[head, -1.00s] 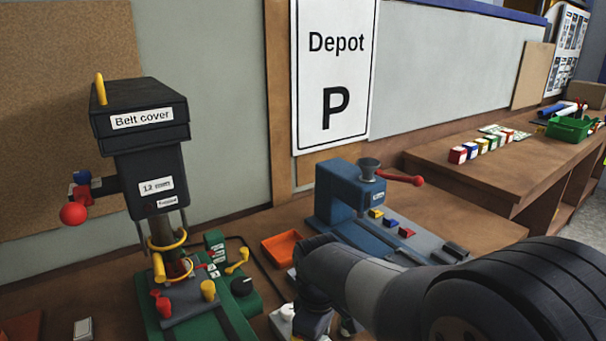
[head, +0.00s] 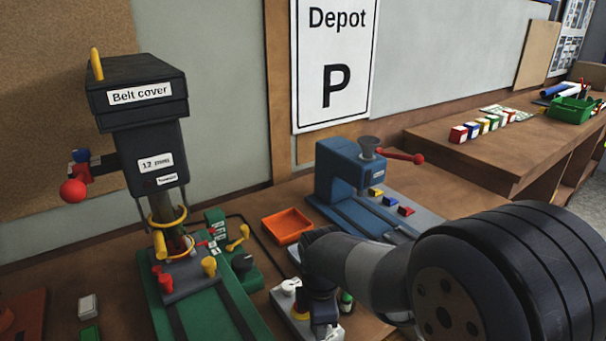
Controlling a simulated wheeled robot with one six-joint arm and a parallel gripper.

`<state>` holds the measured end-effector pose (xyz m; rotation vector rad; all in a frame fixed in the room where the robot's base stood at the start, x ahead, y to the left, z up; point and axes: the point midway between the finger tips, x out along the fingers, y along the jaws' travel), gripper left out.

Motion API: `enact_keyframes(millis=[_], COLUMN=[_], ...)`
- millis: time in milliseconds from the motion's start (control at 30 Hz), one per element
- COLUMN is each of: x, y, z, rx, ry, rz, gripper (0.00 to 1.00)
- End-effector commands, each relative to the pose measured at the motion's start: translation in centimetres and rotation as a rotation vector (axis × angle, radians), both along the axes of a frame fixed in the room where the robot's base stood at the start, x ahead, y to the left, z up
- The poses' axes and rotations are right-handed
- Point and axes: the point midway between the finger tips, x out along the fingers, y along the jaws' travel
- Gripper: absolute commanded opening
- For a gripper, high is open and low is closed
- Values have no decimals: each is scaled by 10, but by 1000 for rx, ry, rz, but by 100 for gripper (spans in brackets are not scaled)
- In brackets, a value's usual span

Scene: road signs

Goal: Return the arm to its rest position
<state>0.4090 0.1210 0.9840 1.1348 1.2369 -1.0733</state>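My arm reaches in from the lower right of the head view, its dark wrist end pointing down toward the bench. My gripper (head: 322,318) is at the bottom middle, small and partly hidden by my own arm. I cannot make out its fingers or whether anything is between them. It is over or beside a light grey block with a white knob (head: 291,286), just in front of the orange tray (head: 287,226).
A green drill press (head: 150,165) labelled "Belt cover" stands at left. A blue machine (head: 345,180) stands behind my arm. A side bench (head: 480,160) at right holds several coloured blocks and a green bin (head: 574,109). A "Depot P" sign (head: 335,60) hangs behind.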

Motion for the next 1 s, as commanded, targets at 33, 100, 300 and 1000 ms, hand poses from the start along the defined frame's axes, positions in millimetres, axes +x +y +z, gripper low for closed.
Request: enact_keyframes(millis=[33, 100, 300, 1000], x=[0, 0, 0, -3], y=[0, 0, -1, -3], z=[0, 0, 0, 90], rx=[0, 0, -1, 0], ry=[0, 0, 0, -2], rz=[36, 89, 244, 408], gripper=[40, 40, 40, 40])
